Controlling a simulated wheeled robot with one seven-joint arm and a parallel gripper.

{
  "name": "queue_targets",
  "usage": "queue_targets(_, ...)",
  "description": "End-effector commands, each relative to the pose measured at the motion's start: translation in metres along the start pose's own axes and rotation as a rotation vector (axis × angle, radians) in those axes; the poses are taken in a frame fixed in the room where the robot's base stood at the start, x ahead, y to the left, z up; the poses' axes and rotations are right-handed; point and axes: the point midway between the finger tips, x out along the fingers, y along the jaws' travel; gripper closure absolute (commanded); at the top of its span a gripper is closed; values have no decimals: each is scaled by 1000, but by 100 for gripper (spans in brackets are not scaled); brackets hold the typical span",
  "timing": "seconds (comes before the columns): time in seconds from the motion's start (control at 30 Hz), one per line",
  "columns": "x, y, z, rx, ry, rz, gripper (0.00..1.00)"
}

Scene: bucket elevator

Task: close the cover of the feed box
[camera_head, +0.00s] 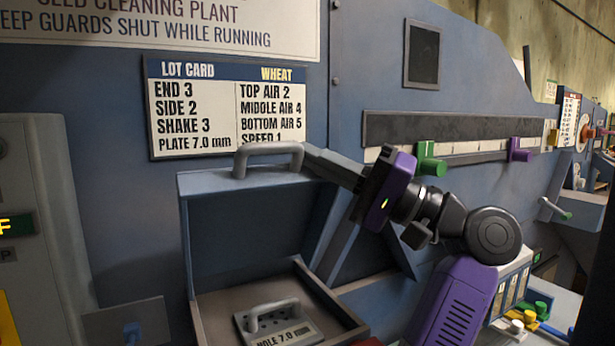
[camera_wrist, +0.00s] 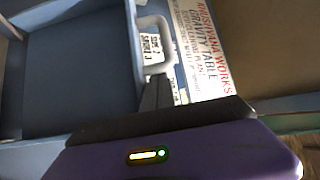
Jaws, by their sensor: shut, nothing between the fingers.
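The feed box (camera_head: 205,318) is a blue-grey open box low in the head view. Its cover (camera_head: 245,225) stands raised and upright at the back, with a grey bar handle (camera_head: 268,150) on its top edge. In the wrist view the cover (camera_wrist: 75,75) fills the left and its handle (camera_wrist: 152,22) is at the top middle. My gripper (camera_head: 310,152) is shut and empty, with its fingertips at the right end of the handle. In the wrist view the fingertips (camera_wrist: 158,80) lie just below the handle; whether they touch it I cannot tell.
A plate with a handle (camera_head: 275,318), marked "HOLE 7.0", lies inside the box. A lot card (camera_head: 230,110) is on the machine wall behind the cover. A green slider knob (camera_head: 430,158) and a purple one (camera_head: 520,150) sit on rails at the right.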

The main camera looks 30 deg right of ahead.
Motion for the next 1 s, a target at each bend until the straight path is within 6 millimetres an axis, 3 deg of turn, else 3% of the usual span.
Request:
queue_targets(0.03,-10,12,9,-21,-3,-23,100)
queue_targets(0.5,-60,24,50,-188,-1,-221,100)
queue_targets(1.0,-89,41,74,-183,-1,-219,100)
